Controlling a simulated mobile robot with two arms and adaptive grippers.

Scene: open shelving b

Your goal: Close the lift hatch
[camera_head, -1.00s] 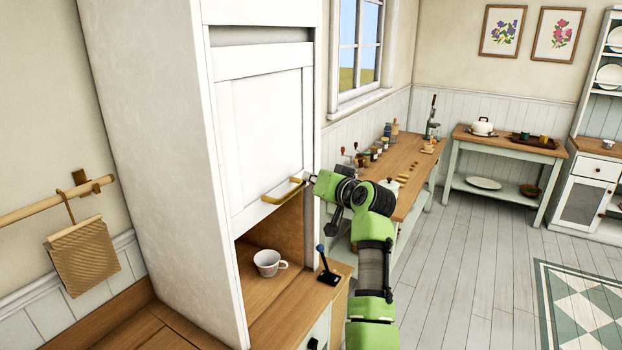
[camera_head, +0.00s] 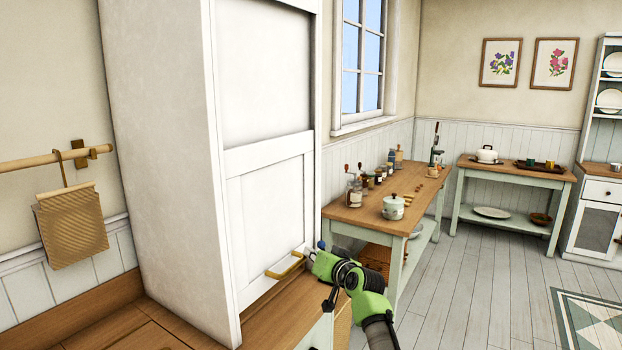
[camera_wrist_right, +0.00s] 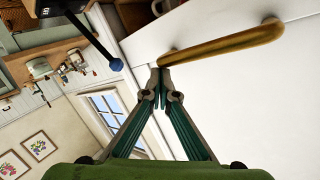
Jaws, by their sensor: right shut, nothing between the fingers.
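The white lift hatch (camera_head: 262,222) is a panelled door low in the tall white cabinet, its lower edge down at the wooden counter. No opening shows beneath it, and no cup is visible. Its brass handle (camera_head: 285,266) runs along the lower part, and it also shows in the right wrist view (camera_wrist_right: 225,42). My right gripper (camera_head: 308,254) is at the right end of the handle. In the right wrist view its fingertips (camera_wrist_right: 159,76) are together with nothing between them, close to the handle's end; contact is unclear. My left gripper is out of view.
A small lever with a blue knob (camera_wrist_right: 116,65) stands on the counter (camera_head: 285,312) beside the gripper. A side table (camera_head: 362,218) with jars and a lidded pot (camera_head: 393,207) is to the right. Open floor (camera_head: 465,290) lies beyond.

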